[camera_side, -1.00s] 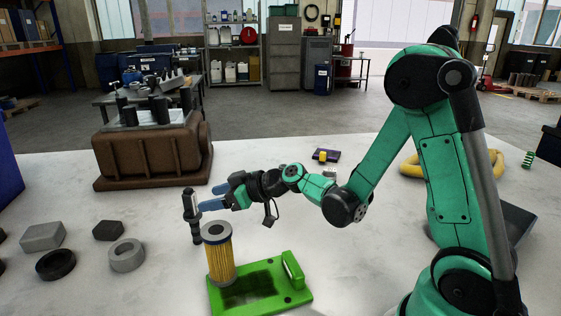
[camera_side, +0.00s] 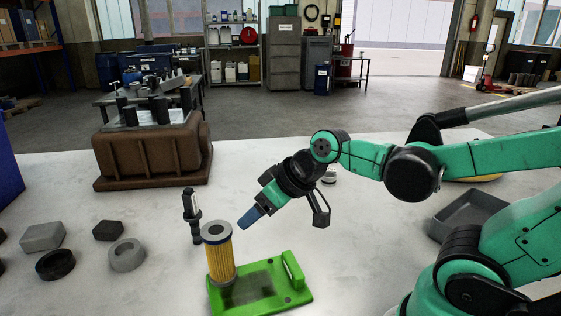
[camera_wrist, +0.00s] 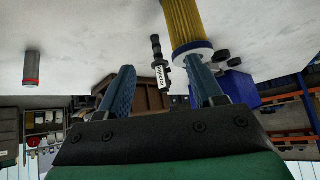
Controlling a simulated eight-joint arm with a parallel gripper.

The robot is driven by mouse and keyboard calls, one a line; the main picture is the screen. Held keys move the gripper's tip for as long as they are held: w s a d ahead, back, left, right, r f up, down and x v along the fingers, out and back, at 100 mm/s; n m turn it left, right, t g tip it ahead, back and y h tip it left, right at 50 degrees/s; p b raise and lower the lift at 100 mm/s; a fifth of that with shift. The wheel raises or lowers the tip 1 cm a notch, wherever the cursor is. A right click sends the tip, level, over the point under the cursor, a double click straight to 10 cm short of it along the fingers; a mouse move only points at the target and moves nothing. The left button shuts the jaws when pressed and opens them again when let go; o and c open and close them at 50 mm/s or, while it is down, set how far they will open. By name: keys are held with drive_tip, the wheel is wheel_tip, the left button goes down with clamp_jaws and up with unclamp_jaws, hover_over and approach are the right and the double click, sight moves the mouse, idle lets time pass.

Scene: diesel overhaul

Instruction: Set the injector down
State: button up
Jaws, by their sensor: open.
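The injector (camera_side: 192,215) is a slim black and silver part. It stands upright on the pale table, just left of and behind the yellow filter, apart from my gripper. In the wrist view the injector (camera_wrist: 157,62) and its white label show beyond the fingers, in the gap between them. My gripper (camera_side: 250,218) is open and empty. Its blue fingers are to the right of the injector and slant down to the left. In the wrist view the two fingers are spread, and the right one overlaps the filter's edge.
A yellow pleated filter (camera_side: 220,258) stands on a green tray (camera_side: 292,272) close to the fingers. A brown engine block (camera_side: 150,155) is behind. Several grey and black parts (camera_side: 126,255) lie at left. A grey bin (camera_side: 465,212) is at right.

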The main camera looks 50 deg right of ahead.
drive_tip(key=shift+s+d+r+m+g+h, duration=0.15)
drive_tip(key=shift+s+d+m+h, duration=0.15)
drive_tip(key=shift+s, duration=0.4)
drive_tip(key=shift+s+d+m+g+h, duration=0.15)
drive_tip(key=shift+s+m+h, duration=0.2)
drive_tip(key=shift+s, duration=0.35)
